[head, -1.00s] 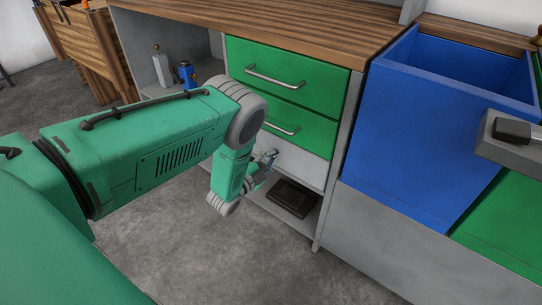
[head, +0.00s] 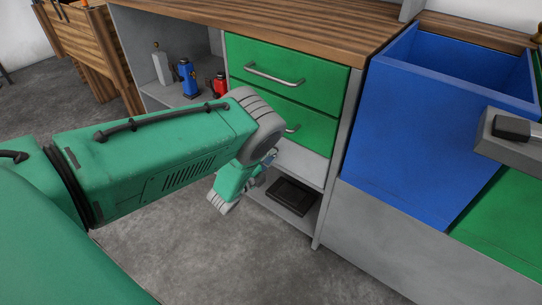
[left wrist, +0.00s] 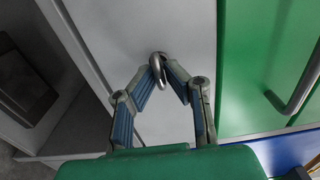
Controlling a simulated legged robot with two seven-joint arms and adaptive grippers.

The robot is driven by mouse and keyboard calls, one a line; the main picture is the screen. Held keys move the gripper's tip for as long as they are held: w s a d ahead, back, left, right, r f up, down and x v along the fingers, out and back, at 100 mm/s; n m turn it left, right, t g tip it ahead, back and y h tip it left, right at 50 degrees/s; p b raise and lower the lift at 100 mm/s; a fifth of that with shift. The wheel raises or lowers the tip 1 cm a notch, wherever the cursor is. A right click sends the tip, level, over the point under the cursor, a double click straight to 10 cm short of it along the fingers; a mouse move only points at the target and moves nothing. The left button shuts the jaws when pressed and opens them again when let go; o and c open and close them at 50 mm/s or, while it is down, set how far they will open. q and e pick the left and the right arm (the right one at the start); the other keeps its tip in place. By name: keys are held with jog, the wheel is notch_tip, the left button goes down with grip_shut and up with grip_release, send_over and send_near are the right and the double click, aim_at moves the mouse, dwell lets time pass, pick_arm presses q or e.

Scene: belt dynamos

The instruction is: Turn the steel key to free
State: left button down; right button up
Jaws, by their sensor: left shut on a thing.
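The steel key (left wrist: 159,80) shows in the left wrist view as a small curved metal piece at the pale grey panel (left wrist: 172,22). My left gripper (left wrist: 162,66) has its two fingertips closed around it. In the head view my left gripper (head: 268,158) is small and partly covered by my own arm, in front of the grey panel (head: 302,160) below the green drawers. The key cannot be made out there. My right gripper is not in view.
Two green drawers (head: 285,77) with bar handles are above the panel. A black flat box (head: 292,195) lies on the low shelf. Grey, blue (head: 187,78) and red (head: 220,85) bottle-like things stand in the left bay. A blue bin (head: 430,140) stands at right. The floor in front is clear.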

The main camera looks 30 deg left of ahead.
pick_arm(q)
jog(key=shift+s+f, duration=0.25)
jog(key=shift+f, duration=0.1)
jog(key=c, duration=1.6)
grip_release()
jog(key=shift+a, duration=0.1)
jog(key=shift+c, duration=0.2)
jog(key=shift+w+r, duration=0.1)
jog(key=shift+r, duration=0.05)
jog(key=s+a, duration=0.1)
jog(key=s, duration=1.1)
